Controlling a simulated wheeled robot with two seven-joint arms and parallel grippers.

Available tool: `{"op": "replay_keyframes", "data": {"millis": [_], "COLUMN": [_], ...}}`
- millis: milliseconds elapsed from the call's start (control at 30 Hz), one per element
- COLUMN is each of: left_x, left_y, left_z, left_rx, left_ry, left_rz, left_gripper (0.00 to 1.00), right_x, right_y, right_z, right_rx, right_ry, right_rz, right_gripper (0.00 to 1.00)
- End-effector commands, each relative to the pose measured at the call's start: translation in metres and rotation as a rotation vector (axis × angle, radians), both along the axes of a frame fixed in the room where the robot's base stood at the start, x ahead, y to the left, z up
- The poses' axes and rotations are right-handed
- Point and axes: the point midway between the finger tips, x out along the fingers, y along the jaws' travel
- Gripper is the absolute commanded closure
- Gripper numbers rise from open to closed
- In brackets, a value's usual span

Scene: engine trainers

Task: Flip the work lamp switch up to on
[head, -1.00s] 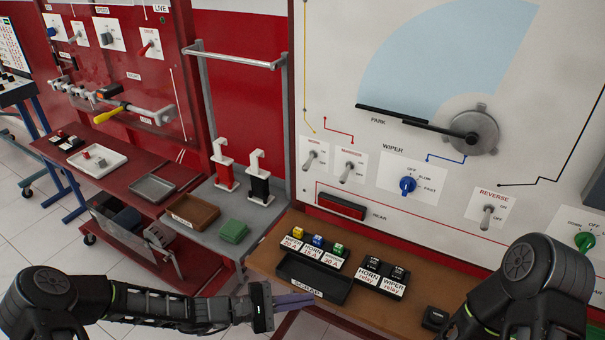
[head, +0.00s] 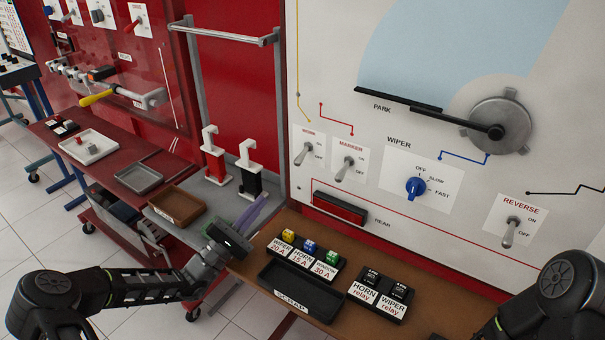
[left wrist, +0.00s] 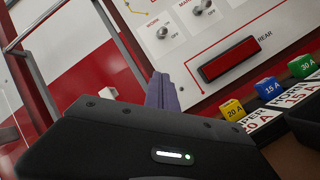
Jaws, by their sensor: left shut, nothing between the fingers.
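The work lamp switch (head: 302,154) is a grey toggle on a white plate labelled WORK, at the left edge of the white panel. Its lever tilts down, toward OFF. In the left wrist view the switch (left wrist: 165,31) shows at the top, beyond the fingers. My left gripper (head: 264,197) is shut and empty, its purple fingers pointing up toward the panel, below and left of the switch and apart from it. The fingers also show in the left wrist view (left wrist: 162,90). My right arm is at the lower right; its gripper is out of view.
The MARKER switch (head: 346,168) sits close right of the work switch. Below are the red REAR lamp (head: 339,207) and a brown bench (head: 250,265) with fuses, relays and a scrap tray (head: 279,291). A metal rail frame (head: 225,38) stands to the left.

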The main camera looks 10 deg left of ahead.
Motion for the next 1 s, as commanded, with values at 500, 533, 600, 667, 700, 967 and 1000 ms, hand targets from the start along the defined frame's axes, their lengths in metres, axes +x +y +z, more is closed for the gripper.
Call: {"op": "replay_keyframes", "data": {"millis": [500, 533, 600, 667, 700, 967, 1000], "left_x": [0.004, 0.006, 0.01, 0.015, 0.019, 0.057, 0.063], "left_y": [0.002, 0.001, -0.002, -0.006, -0.009, -0.034, -0.037], "left_z": [0.004, 0.005, 0.008, 0.012, 0.015, 0.039, 0.043], "left_rx": [-0.005, -0.004, -0.004, -0.005, -0.004, -0.004, -0.004], "left_ry": [-0.009, -0.009, -0.009, -0.01, -0.01, -0.01, -0.01], "left_rz": [0.01, 0.01, 0.01, 0.008, 0.008, 0.008, 0.008], "left_gripper": [1.0, 1.0, 1.0, 1.0, 1.0, 1.0, 1.0], "right_x": [0.0, 0.0, 0.0, 0.0, 0.0, 0.0, 0.0], "right_y": [0.0, 0.0, 0.0, 0.0, 0.0, 0.0, 0.0], "right_z": [0.0, 0.001, 0.001, 0.002, 0.003, 0.009, 0.01], "right_rx": [0.001, 0.001, 0.0, 0.0, 0.001, 0.001, 0.001], "right_ry": [-0.001, -0.001, 0.0, 0.0, -0.001, 0.0, 0.0], "right_rz": [0.001, 0.001, 0.001, 0.001, 0.001, 0.0, 0.0], "right_gripper": [0.32, 0.32, 0.32, 0.32, 0.32, 0.32, 0.32]}}
